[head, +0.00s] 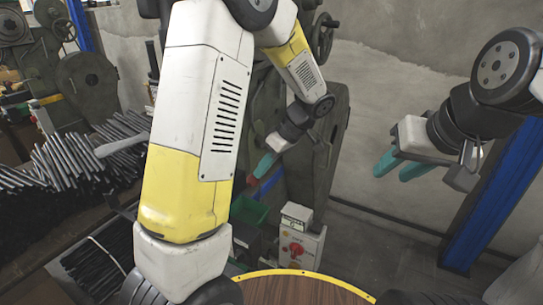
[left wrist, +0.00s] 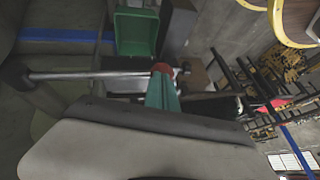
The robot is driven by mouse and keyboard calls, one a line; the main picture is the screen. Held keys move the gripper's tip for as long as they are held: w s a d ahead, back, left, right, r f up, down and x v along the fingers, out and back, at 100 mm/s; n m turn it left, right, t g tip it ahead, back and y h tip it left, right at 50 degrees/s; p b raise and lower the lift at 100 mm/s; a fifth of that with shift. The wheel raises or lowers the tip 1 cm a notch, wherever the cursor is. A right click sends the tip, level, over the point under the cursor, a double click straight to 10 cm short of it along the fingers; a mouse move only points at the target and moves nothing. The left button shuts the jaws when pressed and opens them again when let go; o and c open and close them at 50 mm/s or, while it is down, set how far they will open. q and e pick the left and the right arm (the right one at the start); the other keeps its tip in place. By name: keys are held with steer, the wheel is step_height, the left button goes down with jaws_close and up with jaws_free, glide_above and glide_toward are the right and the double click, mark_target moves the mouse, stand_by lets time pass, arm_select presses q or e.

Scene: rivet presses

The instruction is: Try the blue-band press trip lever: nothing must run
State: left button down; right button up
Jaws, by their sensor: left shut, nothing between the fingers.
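The blue-band press (head: 318,165) is a dark green machine behind my left arm in the head view. Its blue band (head: 268,186) shows low on the frame, and also in the left wrist view (left wrist: 65,36). A metal lever rod (left wrist: 85,75) runs across the left wrist view. A red knob (left wrist: 162,67) sits on it, right at my left gripper's teal fingertips (left wrist: 161,88). My left gripper (head: 262,167) is shut with nothing between its fingers; whether it touches the knob I cannot tell. My right gripper (head: 396,168) is raised, open and empty, away from the press.
A grey control box (head: 298,246) with a red rotary switch (head: 296,250) stands below the press. A green bin (head: 248,212) is beside it, and shows in the left wrist view (left wrist: 136,32). Many metal rods (head: 75,160) lie at left. A yellow-edged round wooden top (head: 300,290) is nearest.

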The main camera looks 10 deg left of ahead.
arm_select(q)
step_height(320, 180, down, 7)
steer(key=t, duration=0.2)
steer(key=shift+s+r+n+h, duration=0.15)
steer(key=shift+s+n+h, duration=0.15)
steer(key=shift+n+h, duration=0.1)
steer(key=shift+r, duration=0.1)
stand_by(0.3)
